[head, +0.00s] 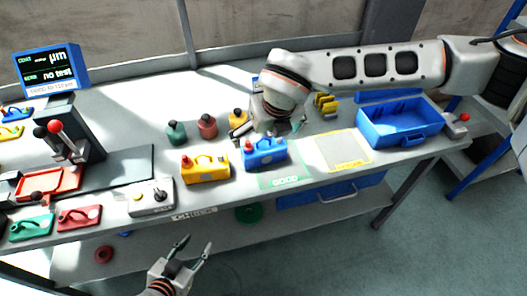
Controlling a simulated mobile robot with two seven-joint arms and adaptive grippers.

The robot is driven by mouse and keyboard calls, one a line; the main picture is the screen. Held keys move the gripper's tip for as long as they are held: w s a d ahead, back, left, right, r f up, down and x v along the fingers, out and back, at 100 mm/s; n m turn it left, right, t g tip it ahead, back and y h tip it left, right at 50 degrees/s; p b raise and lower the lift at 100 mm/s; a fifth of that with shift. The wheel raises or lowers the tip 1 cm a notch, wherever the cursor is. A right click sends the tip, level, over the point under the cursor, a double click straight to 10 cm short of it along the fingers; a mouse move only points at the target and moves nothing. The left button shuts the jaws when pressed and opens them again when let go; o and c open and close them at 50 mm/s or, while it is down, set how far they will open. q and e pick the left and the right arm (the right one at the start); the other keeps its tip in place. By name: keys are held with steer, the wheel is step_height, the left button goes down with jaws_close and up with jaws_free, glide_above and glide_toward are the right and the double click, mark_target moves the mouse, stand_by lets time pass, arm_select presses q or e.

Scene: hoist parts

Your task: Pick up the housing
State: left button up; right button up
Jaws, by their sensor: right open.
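A blue housing (265,152) with a small red part on top stands near the front edge of the bench, at the green "GOOD" mat (286,180). A similar yellow housing (205,170) stands just left of it. My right gripper (280,130) reaches in from the right and is just above and behind the blue housing. Its fingers are partly hidden, and I cannot tell whether they touch the housing. My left gripper (192,250) is open and empty, in front of the bench and below the top's edge.
A blue bin (400,124) and a yellow-framed mat (343,151) lie to the right. Green (176,133) and red (207,126) parts stand behind the housings. A grey control box (151,197), a lever device (70,140) and a display (48,70) are left.

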mark_target(263, 145)
steer(key=p+x, duration=0.1)
steer(key=x, duration=0.6)
steer(key=shift+w+f, duration=0.25)
steer(key=shift+c, duration=0.4)
steer(key=shift+r, duration=0.1)
steer(key=c, duration=1.3)
